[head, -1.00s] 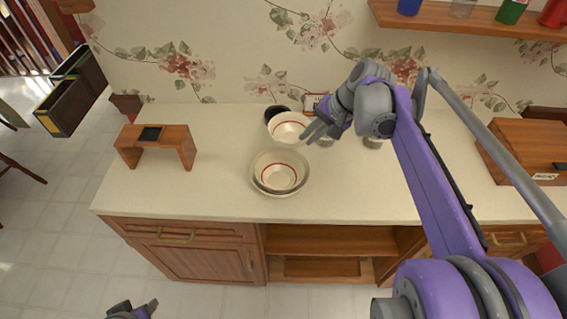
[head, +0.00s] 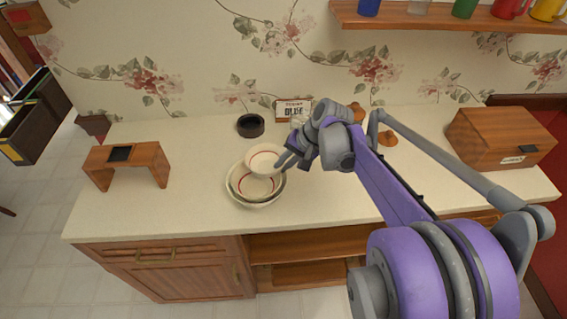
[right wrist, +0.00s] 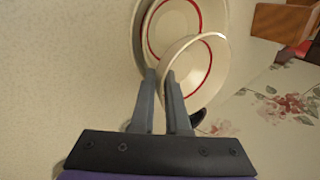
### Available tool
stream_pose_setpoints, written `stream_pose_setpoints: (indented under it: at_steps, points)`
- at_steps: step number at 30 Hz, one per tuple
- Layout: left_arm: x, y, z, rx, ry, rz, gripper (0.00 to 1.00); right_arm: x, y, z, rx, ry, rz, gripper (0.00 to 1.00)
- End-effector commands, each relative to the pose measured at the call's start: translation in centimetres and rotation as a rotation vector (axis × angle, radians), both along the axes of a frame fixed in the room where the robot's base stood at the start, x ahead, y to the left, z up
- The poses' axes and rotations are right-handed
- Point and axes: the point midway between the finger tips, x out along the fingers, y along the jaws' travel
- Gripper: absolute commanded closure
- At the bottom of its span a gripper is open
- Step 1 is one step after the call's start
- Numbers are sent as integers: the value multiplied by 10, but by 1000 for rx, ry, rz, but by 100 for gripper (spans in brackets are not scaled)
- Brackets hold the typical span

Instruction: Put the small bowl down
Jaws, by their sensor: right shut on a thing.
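My right gripper (head: 284,161) is shut on the rim of a small white bowl (head: 263,158) with a red line inside. In the right wrist view the two fingers (right wrist: 160,82) pinch the near rim of the small bowl (right wrist: 195,75). The bowl is tilted and overlaps the back of a larger bowl stack on the counter. That stack is a wide cream bowl (head: 237,197) with another red-lined bowl (head: 257,188) nested in it. Whether the held bowl touches the stack I cannot tell. My left gripper is out of view.
On the pale counter (head: 200,215) stand a small wooden stand (head: 150,160) at left, a dark round dish (head: 250,126) and a small sign (head: 293,109) behind, and a wooden box (head: 490,140) at right. A shelf (head: 440,22) with cups is above. Counter left of the stack is clear.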

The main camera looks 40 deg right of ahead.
Motion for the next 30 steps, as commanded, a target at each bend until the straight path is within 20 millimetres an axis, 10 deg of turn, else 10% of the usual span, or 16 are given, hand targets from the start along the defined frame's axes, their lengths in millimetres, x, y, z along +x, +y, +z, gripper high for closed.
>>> stream_pose_setpoints:
  at_steps: [7,19,30]
  points:
    - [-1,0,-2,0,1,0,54,0,0,-2,0,0,0,57]
    - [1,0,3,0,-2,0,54,-3,-3,9,0,0,-1,57]
    - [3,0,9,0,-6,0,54,-34,-25,75,0,0,-4,57]
